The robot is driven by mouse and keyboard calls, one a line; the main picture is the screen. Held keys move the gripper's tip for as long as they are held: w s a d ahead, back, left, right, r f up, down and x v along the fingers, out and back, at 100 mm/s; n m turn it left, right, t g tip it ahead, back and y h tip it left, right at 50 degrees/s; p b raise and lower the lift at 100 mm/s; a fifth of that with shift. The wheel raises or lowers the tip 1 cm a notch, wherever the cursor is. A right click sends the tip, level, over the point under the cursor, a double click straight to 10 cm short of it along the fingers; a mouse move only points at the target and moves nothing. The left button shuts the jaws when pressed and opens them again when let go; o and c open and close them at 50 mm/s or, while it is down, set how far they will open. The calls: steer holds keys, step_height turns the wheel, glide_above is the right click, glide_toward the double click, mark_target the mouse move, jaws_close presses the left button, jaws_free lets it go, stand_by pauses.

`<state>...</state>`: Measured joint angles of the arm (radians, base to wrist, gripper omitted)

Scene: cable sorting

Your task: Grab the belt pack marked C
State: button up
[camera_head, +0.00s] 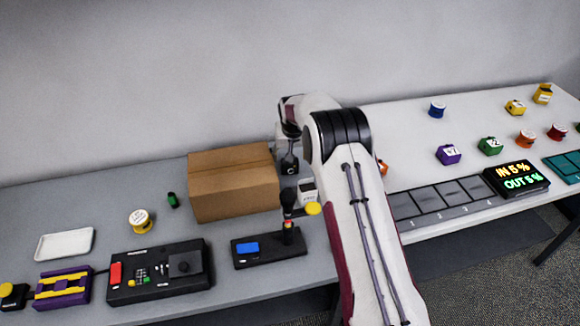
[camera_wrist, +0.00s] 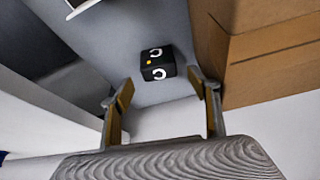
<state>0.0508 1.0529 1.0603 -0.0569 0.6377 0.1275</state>
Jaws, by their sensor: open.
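The black belt pack (camera_wrist: 157,66) shows in the wrist view, with a white C on its top and on its side and a small orange dot. It sits on the grey table, ahead of my gripper (camera_wrist: 161,88). The two fingertips are apart, one toward each side of the pack, with nothing between them. In the head view my gripper (camera_head: 289,164) points down just right of the cardboard box. A small dark shape lies beneath it there, too small to identify surely.
The cardboard box (camera_head: 233,183) stands close beside the pack; it fills the right of the wrist view (camera_wrist: 270,60). A white box (camera_head: 307,190) and a black device with a blue screen (camera_head: 270,248) are nearby. A yellow spool (camera_head: 140,221) is farther left.

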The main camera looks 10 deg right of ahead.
mark_target(290, 166)
steer(key=shift+f, duration=0.95)
steer(key=shift+x, duration=1.3)
steer(key=shift+r, duration=0.1)
steer(key=c, duration=1.3)
